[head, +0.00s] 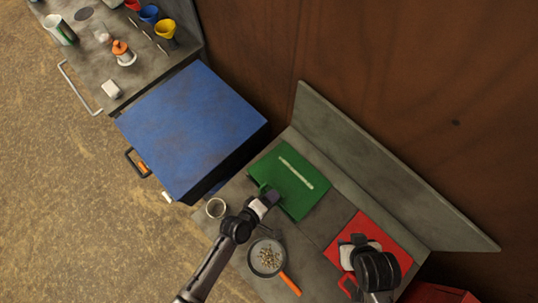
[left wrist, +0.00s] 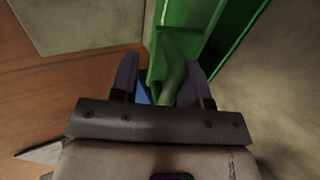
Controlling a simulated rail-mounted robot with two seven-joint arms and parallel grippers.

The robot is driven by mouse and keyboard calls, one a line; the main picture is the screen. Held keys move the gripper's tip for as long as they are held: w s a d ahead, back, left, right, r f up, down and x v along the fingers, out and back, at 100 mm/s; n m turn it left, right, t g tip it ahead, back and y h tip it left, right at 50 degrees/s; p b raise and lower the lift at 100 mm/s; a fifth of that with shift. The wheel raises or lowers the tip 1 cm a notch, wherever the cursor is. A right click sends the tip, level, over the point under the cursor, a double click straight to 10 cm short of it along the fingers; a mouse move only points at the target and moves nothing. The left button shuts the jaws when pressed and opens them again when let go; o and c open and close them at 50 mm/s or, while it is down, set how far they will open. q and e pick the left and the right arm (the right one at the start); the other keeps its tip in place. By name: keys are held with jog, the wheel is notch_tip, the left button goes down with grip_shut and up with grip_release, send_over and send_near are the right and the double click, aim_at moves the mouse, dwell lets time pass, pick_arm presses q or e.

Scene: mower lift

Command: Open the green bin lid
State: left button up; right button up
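The green bin lid (head: 290,180) looks flat and closed on the grey counter in the head view, with a pale strip across it. Its green handle (left wrist: 173,75) sticks out at the left edge. My left gripper (head: 268,199) is at this edge. In the left wrist view, my left gripper's fingers (left wrist: 160,88) stand apart on either side of the handle, with a gap visible on the left side. Contact on the right side is unclear. My right gripper (head: 354,247) is above the red lid (head: 393,246); its fingers are too small and dark to judge.
A pan (head: 267,257) with small bits and an orange handle lies beside my left arm. A small round cup (head: 215,208) stands left of it. A large blue-topped box (head: 190,130) stands to the left. A grey backboard (head: 390,165) runs behind the counter.

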pick_arm(q)
jog(key=shift+f, duration=0.1)
dwell(0.4)
jog(key=shift+s+a+r, duration=0.25)
jog(key=p+v, duration=0.7)
jog(key=v, duration=0.8)
dwell(0.8)
jog(key=shift+s+a+f, duration=0.1)
jog(key=shift+p, duration=0.3)
